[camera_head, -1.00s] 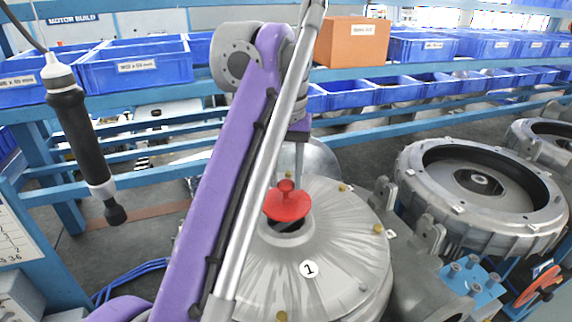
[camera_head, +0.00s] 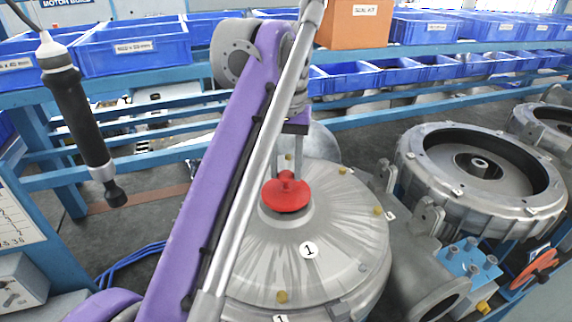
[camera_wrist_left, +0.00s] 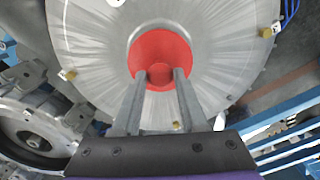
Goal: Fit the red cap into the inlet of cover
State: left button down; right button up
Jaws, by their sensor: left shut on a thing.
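The red cap (camera_head: 286,193) sits at the inlet in the middle of the round grey cover (camera_head: 330,245), which carries a white label "1". In the head view the cap now covers the inlet opening; I cannot tell how deep it sits. My left gripper (camera_head: 288,172) reaches down from above and is shut on the cap's knob. In the left wrist view the two fingers (camera_wrist_left: 160,75) grip the knob of the red cap (camera_wrist_left: 158,48), and the cap looks roughly centred on the cover (camera_wrist_left: 220,60). My right gripper is not in view.
An open grey housing (camera_head: 480,175) stands to the right of the cover. A blue fixture block (camera_head: 472,262) is at the lower right. A black hanging tool (camera_head: 82,115) is at the left. Racks of blue bins (camera_head: 135,50) run along the back.

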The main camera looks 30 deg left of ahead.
pick_arm(q)
jog(key=shift+f+b, duration=0.35)
jog(key=shift+f, duration=0.6)
dwell(1.2)
jog(key=shift+c, duration=1.8)
grip_release()
jog(key=shift+r, duration=0.1)
notch_tip(320, 180, up, 6)
jog(key=shift+w+r+p, duration=0.1)
jog(key=shift+r+p, duration=0.05)
jog(key=shift+p, duration=0.2)
jog(key=shift+s+r, duration=0.2)
jog(key=shift+r, duration=0.35)
jog(key=shift+f, duration=0.1)
